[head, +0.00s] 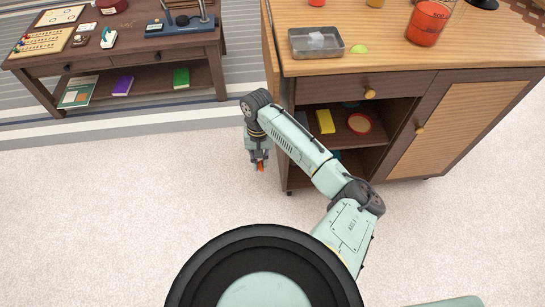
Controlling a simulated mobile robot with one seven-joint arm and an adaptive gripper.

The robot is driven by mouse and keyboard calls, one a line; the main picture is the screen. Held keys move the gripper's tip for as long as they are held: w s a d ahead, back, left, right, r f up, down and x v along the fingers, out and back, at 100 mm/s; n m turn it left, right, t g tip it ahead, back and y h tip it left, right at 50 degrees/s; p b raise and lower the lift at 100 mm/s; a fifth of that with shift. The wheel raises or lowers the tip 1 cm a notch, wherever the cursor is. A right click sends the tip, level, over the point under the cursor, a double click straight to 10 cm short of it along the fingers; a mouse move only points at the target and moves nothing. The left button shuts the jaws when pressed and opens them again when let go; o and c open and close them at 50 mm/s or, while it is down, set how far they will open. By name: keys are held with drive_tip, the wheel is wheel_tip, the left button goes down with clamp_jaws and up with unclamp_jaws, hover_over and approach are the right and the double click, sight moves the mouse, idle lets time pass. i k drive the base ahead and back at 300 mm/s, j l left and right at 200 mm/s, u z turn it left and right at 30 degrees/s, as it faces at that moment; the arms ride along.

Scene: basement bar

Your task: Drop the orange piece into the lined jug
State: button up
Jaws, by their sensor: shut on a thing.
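The orange piece (261,168) shows as a small bright orange spot at the tip of my gripper (259,163). My gripper is shut on it and points downward over the pale carpet, left of the wooden cabinet. Much of the piece is hidden by the fingers. A translucent orange-red jug (428,22), which seems to have marks on its wall, stands upright on the cabinet top at the upper right. My gripper is well apart from the jug, to its left and lower in the picture.
The wooden cabinet (335,86) holds a metal tray (301,49) with clear pieces, a lime wedge (359,49) and cups at the back. Its open shelf holds a yellow item (325,121). A dark table (140,52) with games stands at upper left. The carpet is clear.

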sight(419, 43)
drive_tip(key=l+u, duration=0.1)
drive_tip(key=u, duration=0.3)
drive_tip(key=k+l+u, duration=0.1)
drive_tip(key=u, duration=0.25)
drive_tip(key=l+u, duration=0.1)
drive_tip(key=u, duration=0.3)
drive_tip(key=k+l+u, duration=0.1)
drive_tip(key=u, duration=0.3)
drive_tip(key=k+z, duration=0.1)
drive_tip(key=z, duration=0.35)
drive_tip(key=k+l+z, duration=0.1)
drive_tip(key=z, duration=0.35)
drive_tip(key=l+z, duration=0.1)
drive_tip(key=z, duration=0.35)
drive_tip(key=k+l+z, duration=0.1)
drive_tip(key=z, duration=0.35)
